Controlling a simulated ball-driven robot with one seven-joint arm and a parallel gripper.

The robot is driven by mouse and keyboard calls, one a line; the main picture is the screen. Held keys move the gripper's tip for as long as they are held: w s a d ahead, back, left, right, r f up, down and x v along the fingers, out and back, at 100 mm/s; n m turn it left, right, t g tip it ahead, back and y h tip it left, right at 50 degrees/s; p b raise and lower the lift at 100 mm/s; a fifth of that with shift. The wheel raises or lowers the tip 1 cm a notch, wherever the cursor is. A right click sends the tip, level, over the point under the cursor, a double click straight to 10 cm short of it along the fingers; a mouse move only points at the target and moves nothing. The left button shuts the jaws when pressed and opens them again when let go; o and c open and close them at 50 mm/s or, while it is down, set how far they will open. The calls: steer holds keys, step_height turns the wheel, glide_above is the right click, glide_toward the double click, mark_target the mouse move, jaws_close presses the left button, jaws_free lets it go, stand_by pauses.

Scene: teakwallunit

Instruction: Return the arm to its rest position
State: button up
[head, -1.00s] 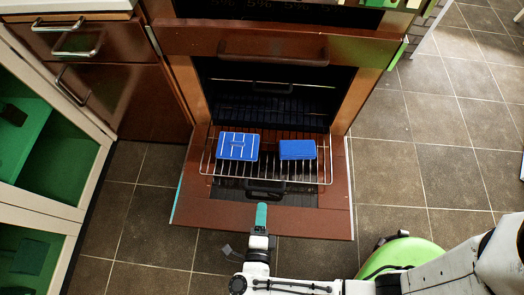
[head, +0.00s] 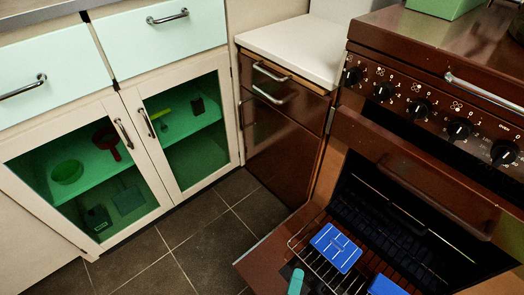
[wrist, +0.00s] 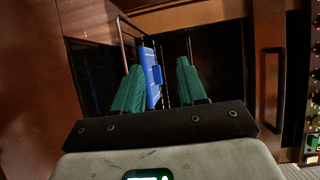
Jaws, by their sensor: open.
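My gripper (head: 296,282) shows at the bottom edge of the head view as a teal finger; the rest of my arm is out of that view. In the wrist view my gripper (wrist: 159,66) has its two teal fingers apart, with a gap between them. A blue block with white lines (head: 336,247) lies on the wire oven rack (head: 303,248), just beyond the finger. A second blue block (head: 386,286) is cut off by the bottom edge. Blue shows between the fingers in the wrist view; which block it is, I cannot tell.
The brown oven door (head: 258,261) is folded down, with the rack over it. A brown drawer cabinet (head: 275,130) stands left of the stove (head: 440,110). Glass-door cupboards (head: 85,170) line the left. The tiled floor (head: 190,240) before them is clear.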

steer(key=w+a+r+n+y, duration=0.5)
steer(key=r+n+y, duration=0.3)
steer(key=n+y, duration=0.6)
steer(key=s+d+n+g+h, duration=0.8)
steer(key=s+d+g, duration=0.6)
steer(key=s+d, duration=0.7)
step_height(320, 180, up, 30)
steer(key=w+d+p, duration=0.1)
steer(key=p, duration=2.9)
steer(key=shift+n+g+y, duration=0.3)
steer(key=shift+n+y, duration=0.1)
